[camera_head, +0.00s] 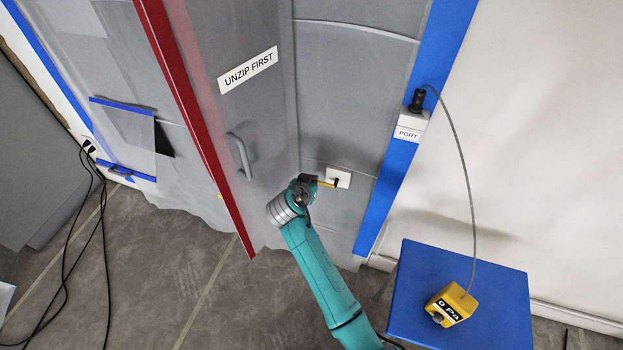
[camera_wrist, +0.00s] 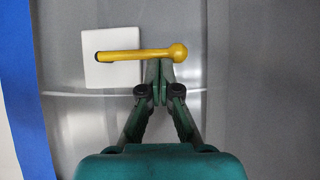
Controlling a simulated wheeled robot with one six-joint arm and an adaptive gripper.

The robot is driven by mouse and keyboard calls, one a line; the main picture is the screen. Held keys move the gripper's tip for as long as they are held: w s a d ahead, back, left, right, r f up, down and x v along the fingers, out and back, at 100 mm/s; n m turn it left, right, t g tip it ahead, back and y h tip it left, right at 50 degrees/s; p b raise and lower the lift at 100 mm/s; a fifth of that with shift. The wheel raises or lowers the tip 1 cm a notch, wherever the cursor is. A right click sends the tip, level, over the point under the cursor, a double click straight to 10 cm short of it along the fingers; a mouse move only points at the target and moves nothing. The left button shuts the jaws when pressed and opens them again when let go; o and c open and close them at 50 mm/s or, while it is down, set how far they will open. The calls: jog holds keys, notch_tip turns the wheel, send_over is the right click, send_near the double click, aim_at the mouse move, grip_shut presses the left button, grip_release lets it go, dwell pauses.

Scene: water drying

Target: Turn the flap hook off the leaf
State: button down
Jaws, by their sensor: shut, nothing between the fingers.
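The flap hook is a yellow bar (camera_head: 326,184) on a white plate (camera_head: 340,174), largely hidden by my gripper in the head view. In the wrist view the hook (camera_wrist: 135,55) lies level, from its dark pivot end on the plate (camera_wrist: 110,75) to a round knob at right. My gripper (camera_wrist: 165,75) is shut and empty, its tips just under the bar near the knob; I cannot tell whether they touch. In the head view my gripper (camera_head: 308,182) is beside the plate. The grey leaf (camera_head: 235,110) has a handle (camera_head: 239,156) and an "UNZIP FIRST" label.
A red strip (camera_head: 190,115) edges the leaf's left. A blue strip (camera_head: 395,180) with a port box (camera_head: 409,127) stands at right. A cable runs from there to a yellow gauge (camera_head: 451,304) on a blue stand (camera_head: 505,310). Dark cables lie on the floor at left.

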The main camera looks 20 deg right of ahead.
jog(key=shift+w+a+f+n+h, duration=0.1)
jog(key=shift+a+f+n+h, duration=0.05)
jog(key=shift+f+n+h, duration=0.3)
dwell(0.6)
jog(key=s+d+f+n+g+h, duration=0.2)
jog(key=d+f+n+g+h, duration=0.1)
jog(key=f+n+h, duration=0.5)
jog(key=shift+s+d+f, duration=0.2)
jog(key=shift+s+f, duration=0.05)
jog(key=shift+f, duration=0.15)
dwell(0.8)
jog(key=shift+d, duration=0.1)
dwell(0.4)
jog(key=v, duration=1.2)
dwell(0.4)
